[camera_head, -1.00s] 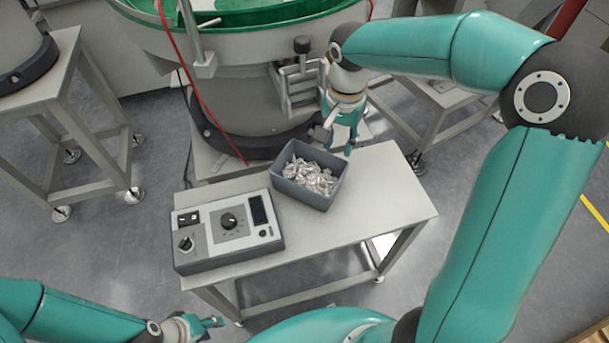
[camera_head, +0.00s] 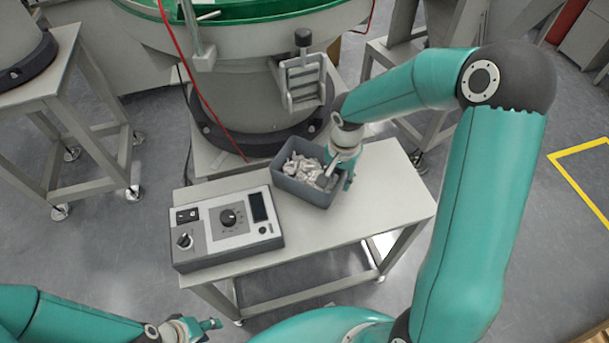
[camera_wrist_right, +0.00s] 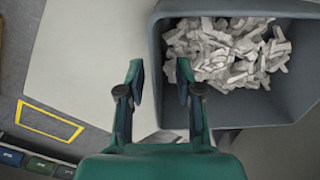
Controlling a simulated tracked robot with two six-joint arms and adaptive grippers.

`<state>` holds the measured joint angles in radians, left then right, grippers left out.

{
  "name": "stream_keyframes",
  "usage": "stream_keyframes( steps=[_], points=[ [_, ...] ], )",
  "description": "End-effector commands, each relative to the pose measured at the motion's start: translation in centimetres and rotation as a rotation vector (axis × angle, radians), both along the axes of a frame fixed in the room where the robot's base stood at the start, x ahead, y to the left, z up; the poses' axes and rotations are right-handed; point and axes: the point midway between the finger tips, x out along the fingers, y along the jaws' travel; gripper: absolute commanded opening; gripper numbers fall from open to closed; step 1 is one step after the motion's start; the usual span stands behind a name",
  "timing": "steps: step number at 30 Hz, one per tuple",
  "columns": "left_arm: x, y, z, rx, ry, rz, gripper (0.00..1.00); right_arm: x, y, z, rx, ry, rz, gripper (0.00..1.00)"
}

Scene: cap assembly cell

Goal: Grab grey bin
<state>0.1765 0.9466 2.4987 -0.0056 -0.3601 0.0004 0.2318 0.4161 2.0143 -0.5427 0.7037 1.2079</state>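The grey bin (camera_head: 306,189) stands on the small table and holds a heap of pale parts (camera_head: 304,170). It also shows in the right wrist view (camera_wrist_right: 290,105), its near wall next to my fingers. My right gripper (camera_head: 340,176) is at the bin's right side. In the right wrist view the right gripper (camera_wrist_right: 158,88) is open, with one finger over the bin's inside and the other outside; the bin's side wall lies between them. I cannot tell if they touch it. My left gripper (camera_head: 212,325) is low at the front left, away from the table; its finger opening is too small to tell.
A control box (camera_head: 228,228) with knobs sits left of the bin on the table (camera_head: 385,200). A large round feeder with a green bowl (camera_head: 240,22) stands behind the table. The table's right part is clear.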

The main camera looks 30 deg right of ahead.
Motion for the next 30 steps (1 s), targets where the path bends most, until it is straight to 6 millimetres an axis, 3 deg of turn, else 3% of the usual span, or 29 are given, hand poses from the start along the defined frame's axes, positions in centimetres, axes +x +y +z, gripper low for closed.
stream_keyframes(
  steps=[4, 11, 18, 30],
  points=[
    [0.00, 0.00, -0.17, 0.000, 0.000, 0.000, 0.40, -0.01, 0.01, -1.49, 0.000, 0.001, 0.000, 0.35],
    [-0.01, 0.00, -0.15, 0.000, 0.000, 0.000, 0.40, 0.03, 0.01, -1.60, 0.001, -0.001, 0.000, 0.35],
    [-0.01, 0.00, -0.15, 0.000, 0.000, 0.000, 0.40, 0.04, 0.01, -1.58, 0.001, -0.001, 0.000, 0.00],
    [0.00, 0.00, -0.15, 0.000, 0.000, 0.000, 0.40, 0.04, 0.03, -1.58, 0.000, 0.000, 0.001, 0.00]
  ],
)
